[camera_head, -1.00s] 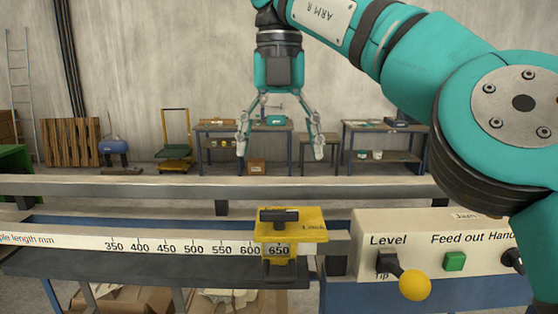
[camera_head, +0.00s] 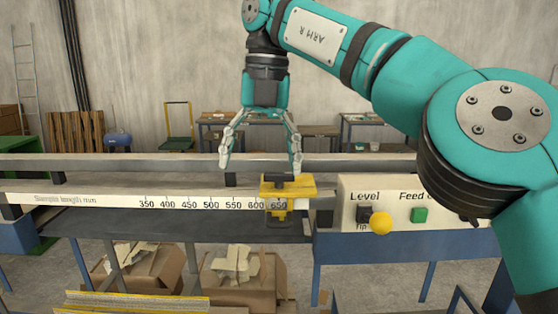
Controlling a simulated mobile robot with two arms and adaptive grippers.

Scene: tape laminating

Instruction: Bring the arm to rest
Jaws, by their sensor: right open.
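My right arm, teal and labelled ARM R, comes in from the right side of the head view. Its gripper (camera_head: 260,170) hangs downward with its two fingers spread wide and nothing between them. In the picture the right fingertip is just above the yellow clamp block (camera_head: 300,188), which has a black handle and sits at the 650 mark of the length scale. Whether the fingertip touches the block cannot be told. My left gripper is out of view.
The machine rail with its millimetre scale (camera_head: 110,200) crosses the view. Open cardboard boxes (camera_head: 235,295) stand below. Workbenches and a yellow trolley (camera_head: 178,125) are behind.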

